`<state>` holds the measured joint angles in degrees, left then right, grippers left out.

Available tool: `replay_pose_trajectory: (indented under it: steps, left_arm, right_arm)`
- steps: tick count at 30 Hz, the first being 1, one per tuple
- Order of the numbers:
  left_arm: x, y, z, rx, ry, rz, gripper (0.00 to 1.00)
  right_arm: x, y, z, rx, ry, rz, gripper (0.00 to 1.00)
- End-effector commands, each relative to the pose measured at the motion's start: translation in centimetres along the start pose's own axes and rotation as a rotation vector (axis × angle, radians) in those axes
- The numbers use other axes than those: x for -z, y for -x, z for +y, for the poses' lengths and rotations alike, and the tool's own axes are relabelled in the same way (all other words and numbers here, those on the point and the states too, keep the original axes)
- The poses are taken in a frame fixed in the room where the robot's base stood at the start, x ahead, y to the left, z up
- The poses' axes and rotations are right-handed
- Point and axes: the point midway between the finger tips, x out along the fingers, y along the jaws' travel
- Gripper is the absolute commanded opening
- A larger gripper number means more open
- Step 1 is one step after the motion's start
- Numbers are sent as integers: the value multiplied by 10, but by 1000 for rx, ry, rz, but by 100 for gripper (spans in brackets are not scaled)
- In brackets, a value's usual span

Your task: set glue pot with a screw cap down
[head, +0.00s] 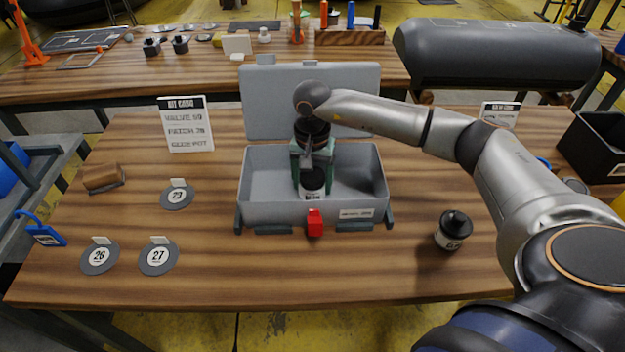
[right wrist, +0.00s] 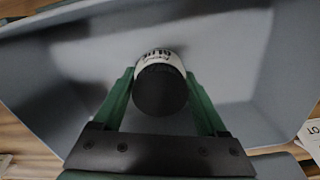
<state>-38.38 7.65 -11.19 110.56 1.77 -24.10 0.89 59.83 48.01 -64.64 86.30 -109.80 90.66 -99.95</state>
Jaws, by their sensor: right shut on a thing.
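A glue pot (head: 312,184) with a black screw cap and a white label is between the green fingers of my right gripper (head: 314,172). It is upright inside the open grey case (head: 262,212). In the right wrist view the pot (right wrist: 160,88) shows from above, cap toward the camera, with my right gripper's fingers (right wrist: 160,95) shut on its sides. Whether its base touches the case floor cannot be told. A second, similar pot (head: 453,230) stands on the table to the right. My left gripper is out of view.
The case lid (head: 270,90) stands open behind, and a red latch (head: 315,222) is at the front. A kit card (head: 187,125) and grey discs numbered 26 (head: 99,257) and 27 (head: 158,256) are at the left. The case floor beside the pot is bare.

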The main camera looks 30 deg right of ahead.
Motion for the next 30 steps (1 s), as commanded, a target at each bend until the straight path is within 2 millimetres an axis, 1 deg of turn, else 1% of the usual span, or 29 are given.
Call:
replay_pose_trajectory:
  steps: [4, 5, 10, 11, 17, 22, 26, 30]
  left_arm:
    - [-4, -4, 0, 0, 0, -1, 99]
    - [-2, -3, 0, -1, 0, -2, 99]
    - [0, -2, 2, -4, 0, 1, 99]
    - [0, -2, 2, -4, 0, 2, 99]
    - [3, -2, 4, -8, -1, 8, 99]
    - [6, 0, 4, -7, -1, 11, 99]
    - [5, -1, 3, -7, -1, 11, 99]
    - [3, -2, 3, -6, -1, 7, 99]
  right_arm:
    - [0, -4, 0, 1, -1, 0, 11]
    - [0, -3, 0, 0, -1, 0, 78]
    - [0, -3, 0, 0, -1, 0, 97]
    - [0, -3, 0, 0, -1, 0, 100]
    - [0, -2, 0, 0, -1, 0, 100]
    - [1, 6, 0, 2, -1, 1, 100]
    - [1, 29, 0, 4, 0, 3, 100]
    - [1, 61, -1, 5, 0, 4, 100]
